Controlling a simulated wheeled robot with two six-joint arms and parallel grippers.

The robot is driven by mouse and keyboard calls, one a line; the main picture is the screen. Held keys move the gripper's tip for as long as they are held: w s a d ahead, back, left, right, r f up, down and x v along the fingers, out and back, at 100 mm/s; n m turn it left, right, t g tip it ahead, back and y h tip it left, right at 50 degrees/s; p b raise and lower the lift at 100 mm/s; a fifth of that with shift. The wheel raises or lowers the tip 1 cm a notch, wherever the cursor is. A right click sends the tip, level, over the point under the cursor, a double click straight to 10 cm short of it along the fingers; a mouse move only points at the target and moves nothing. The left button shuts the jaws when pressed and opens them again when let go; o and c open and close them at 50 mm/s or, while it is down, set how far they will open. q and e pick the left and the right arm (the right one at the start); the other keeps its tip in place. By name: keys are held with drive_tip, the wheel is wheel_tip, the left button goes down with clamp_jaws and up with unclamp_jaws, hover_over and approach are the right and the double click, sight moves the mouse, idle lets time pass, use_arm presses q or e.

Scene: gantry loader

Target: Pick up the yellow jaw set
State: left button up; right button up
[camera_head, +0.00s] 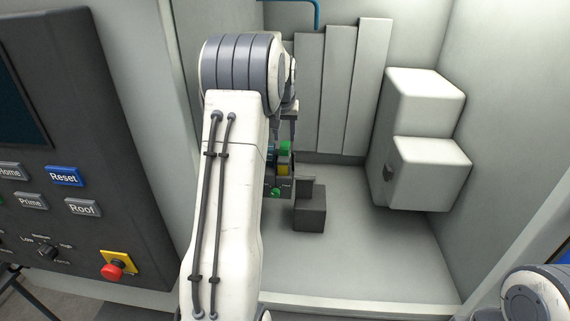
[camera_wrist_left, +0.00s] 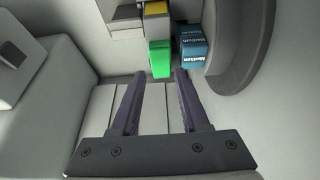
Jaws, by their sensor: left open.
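The yellow jaw set (camera_head: 284,170) shows only in part in the head view, beside my left forearm, between green pieces above and below. In the left wrist view a yellow block (camera_wrist_left: 155,8) is at the top edge, partly cut off. A green block (camera_wrist_left: 160,57) is nearer the fingers, and blue blocks (camera_wrist_left: 192,46) marked "Medium" are to its right. My left gripper (camera_head: 286,134) is just above the coloured pieces. In the left wrist view its fingers (camera_wrist_left: 158,76) are apart with nothing between them, short of the green block. My right gripper is out of view.
A dark grey block (camera_head: 310,207) stands right of the coloured pieces. A white stepped housing (camera_head: 428,172) is on the right wall and slatted panels (camera_head: 340,90) are behind. A control panel (camera_head: 75,135) is at left.

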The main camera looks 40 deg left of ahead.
sight(285, 145)
use_arm(q)
drive_tip(key=p+x, duration=0.1)
drive_tip(key=x, duration=0.2)
drive_tip(key=shift+a+f+p, duration=0.1)
drive_tip(key=shift+f+p, duration=0.25)
drive_tip(key=shift+p, duration=0.05)
drive_tip(key=shift+w+a+f, duration=0.1)
drive_tip(key=shift+w+f, duration=0.1)
drive_tip(key=shift+f, duration=0.2)
clamp_jaws()
drive_tip(key=shift+w+r, duration=0.1)
drive_tip(key=shift+r, duration=0.05)
idle(0.6)
